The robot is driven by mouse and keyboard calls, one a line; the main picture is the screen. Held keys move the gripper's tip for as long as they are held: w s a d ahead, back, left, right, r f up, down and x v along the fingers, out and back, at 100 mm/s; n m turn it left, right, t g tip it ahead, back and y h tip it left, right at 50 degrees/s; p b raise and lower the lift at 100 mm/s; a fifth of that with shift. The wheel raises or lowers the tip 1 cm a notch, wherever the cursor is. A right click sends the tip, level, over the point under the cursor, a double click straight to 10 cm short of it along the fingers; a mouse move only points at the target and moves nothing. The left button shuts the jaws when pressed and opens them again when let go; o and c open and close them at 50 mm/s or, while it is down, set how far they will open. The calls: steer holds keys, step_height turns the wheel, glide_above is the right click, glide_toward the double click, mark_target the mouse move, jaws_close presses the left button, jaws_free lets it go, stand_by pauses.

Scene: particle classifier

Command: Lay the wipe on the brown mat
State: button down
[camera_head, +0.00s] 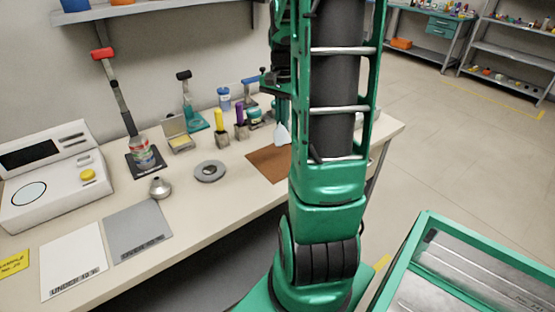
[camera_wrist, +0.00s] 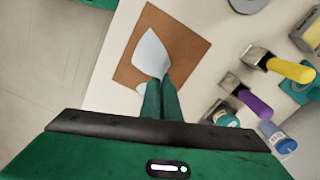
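The pale blue-white wipe (camera_wrist: 151,54) hangs from my gripper (camera_wrist: 160,82) in the wrist view. The two green fingers are close together, shut on it. A second pale corner of the wipe shows left of the fingers. The brown mat (camera_wrist: 188,45) lies on the bench behind the wipe, which covers part of it in this view. In the head view the wipe (camera_head: 281,135) appears above the far edge of the brown mat (camera_head: 268,163), just below my gripper (camera_head: 282,116). My arm hides the mat's right side. Whether the wipe touches the mat is unclear.
Yellow-handled (camera_head: 220,125) and purple-handled (camera_head: 240,123) tools stand left of the mat. A grey disc (camera_head: 210,171) lies further left. The bench's front edge (camera_head: 235,212) runs in front of the mat.

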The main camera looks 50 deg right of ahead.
steer(key=shift+d+f, duration=0.1)
steer(key=shift+f, duration=2)
steer(key=c, duration=1.3)
jaws_free()
steer(key=shift+r, duration=0.1)
step_height(320, 180, up, 11)
steer(key=shift+f, duration=0.2)
steer(key=shift+w, duration=0.1)
